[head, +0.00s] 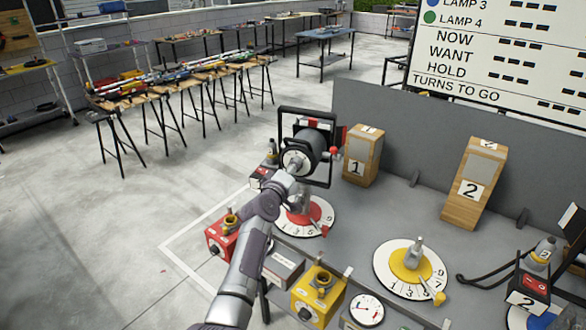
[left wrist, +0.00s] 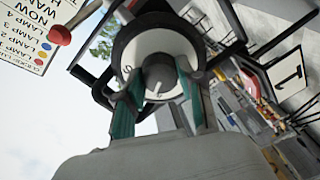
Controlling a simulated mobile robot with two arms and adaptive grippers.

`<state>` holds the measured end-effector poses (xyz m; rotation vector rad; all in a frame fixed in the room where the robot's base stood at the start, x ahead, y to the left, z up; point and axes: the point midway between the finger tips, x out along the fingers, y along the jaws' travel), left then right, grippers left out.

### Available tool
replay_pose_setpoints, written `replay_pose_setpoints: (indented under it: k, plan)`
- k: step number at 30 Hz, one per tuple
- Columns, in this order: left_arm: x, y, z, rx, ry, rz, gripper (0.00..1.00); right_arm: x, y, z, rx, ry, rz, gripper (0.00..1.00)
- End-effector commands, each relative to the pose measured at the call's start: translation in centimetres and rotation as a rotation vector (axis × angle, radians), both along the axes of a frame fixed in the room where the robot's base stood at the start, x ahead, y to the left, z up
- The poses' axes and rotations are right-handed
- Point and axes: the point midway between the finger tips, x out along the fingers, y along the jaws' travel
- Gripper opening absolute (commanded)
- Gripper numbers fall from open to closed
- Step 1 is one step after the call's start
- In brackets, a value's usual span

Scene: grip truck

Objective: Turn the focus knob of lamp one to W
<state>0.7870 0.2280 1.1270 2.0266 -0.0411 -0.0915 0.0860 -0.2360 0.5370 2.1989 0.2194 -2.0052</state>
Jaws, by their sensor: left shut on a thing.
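Lamp one (head: 318,140) is a dark lamp head in a black square frame, standing over a red numbered dial (head: 318,214). Its focus knob is at the rear, with a white face (head: 293,160) that my left gripper (head: 291,173) reaches from below. In the left wrist view the grey knob (left wrist: 159,72) sits in the middle of a white ring (left wrist: 152,44). The teal-padded fingers of my left gripper (left wrist: 158,100) are shut on the knob, one on each side. My right gripper is not in view.
A red-handled lever (head: 335,150) sticks out beside the lamp. Wooden blocks marked 1 (head: 361,165) and 2 (head: 466,205) stand behind. A yellow dial (head: 411,265), a yellow box (head: 318,290) and a red box (head: 222,237) are near. A sign board (head: 505,60) stands at back right.

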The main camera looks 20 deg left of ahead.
Motion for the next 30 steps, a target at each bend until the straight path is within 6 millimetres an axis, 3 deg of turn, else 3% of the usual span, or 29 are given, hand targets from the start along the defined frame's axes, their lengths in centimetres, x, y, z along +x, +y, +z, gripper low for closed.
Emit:
replay_pose_setpoints:
  k: [13, 30]
  plan:
    - [0.00, 0.07, -0.05, -0.288, 0.025, 0.001, 0.03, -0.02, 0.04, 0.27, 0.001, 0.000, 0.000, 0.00]
    - [-0.01, 0.07, -0.10, -0.358, 0.032, 0.000, 0.03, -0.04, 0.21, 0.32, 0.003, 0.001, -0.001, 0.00]
